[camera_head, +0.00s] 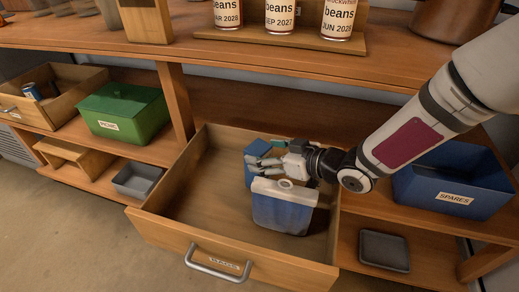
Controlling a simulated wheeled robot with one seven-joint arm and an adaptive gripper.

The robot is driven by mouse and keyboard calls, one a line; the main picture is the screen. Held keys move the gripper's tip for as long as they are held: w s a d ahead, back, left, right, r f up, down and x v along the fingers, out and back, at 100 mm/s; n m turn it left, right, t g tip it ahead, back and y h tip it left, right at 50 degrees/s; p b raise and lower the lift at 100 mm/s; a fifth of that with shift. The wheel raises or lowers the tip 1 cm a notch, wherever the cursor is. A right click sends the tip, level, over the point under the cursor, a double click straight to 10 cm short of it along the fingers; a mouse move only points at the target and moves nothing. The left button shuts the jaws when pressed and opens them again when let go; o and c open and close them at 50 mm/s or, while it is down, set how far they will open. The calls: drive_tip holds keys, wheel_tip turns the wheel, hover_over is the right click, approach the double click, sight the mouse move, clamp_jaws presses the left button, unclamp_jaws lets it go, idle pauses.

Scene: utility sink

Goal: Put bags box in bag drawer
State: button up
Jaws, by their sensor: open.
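The open wooden bag drawer (178,240) has a metal handle and a label that appears to read BAGS. A blue container with a pale top (285,212) stands inside it, toward the right. A smaller blue box (257,149) is behind it, partly hidden by my gripper. I cannot tell which of the two is the bags box. My gripper (263,163) is over the drawer, pointing left, with open fingers beside the smaller blue box and just behind the pale-topped container. Whether they touch either is unclear.
A blue SPARES bin (455,180) and a grey tray (384,250) are on the right. A green box (122,112), a small grey bin (137,179) and another open drawer (62,106) are on the left. Cans labelled beans (280,15) stand on the worktop above. The drawer's left part is clear.

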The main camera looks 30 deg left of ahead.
drive_tip(key=shift+p+v, duration=0.6)
drive_tip(key=shift+v, duration=1.8)
drive_tip(key=w+d+r+m+t+h, duration=0.2)
drive_tip(key=w+d+h, duration=0.2)
drive_tip(key=d, duration=0.4)
drive_tip(key=w+d+r+m+t+h, duration=0.2)
drive_tip(key=w+d+r+t+h, duration=0.1)
drive_tip(key=d, duration=0.5)
drive_tip(key=s+d+r+m+h, duration=0.2)
drive_tip(key=d+r+h, duration=0.1)
drive_tip(key=d, duration=0.4)
drive_tip(key=s+d+r+m+h, duration=0.1)
drive_tip(key=d+r+m+h, duration=0.15)
drive_tip(key=d, duration=0.45)
drive_tip(key=s+d+r+m+g+h, duration=0.2)
drive_tip(key=s+d+r+m+h, duration=0.15)
drive_tip(key=s+d, duration=0.7)
drive_tip(key=s+a+m+g+y, duration=0.1)
drive_tip(key=s+m+g, duration=0.1)
drive_tip(key=s, duration=0.8)
drive_tip(key=s+a+r+m+g+y, duration=0.1)
drive_tip(key=s+m+g+y, duration=0.1)
drive_tip(key=s, duration=0.9)
drive_tip(key=shift+r+g, duration=0.15)
drive_tip(key=shift+g, duration=0.15)
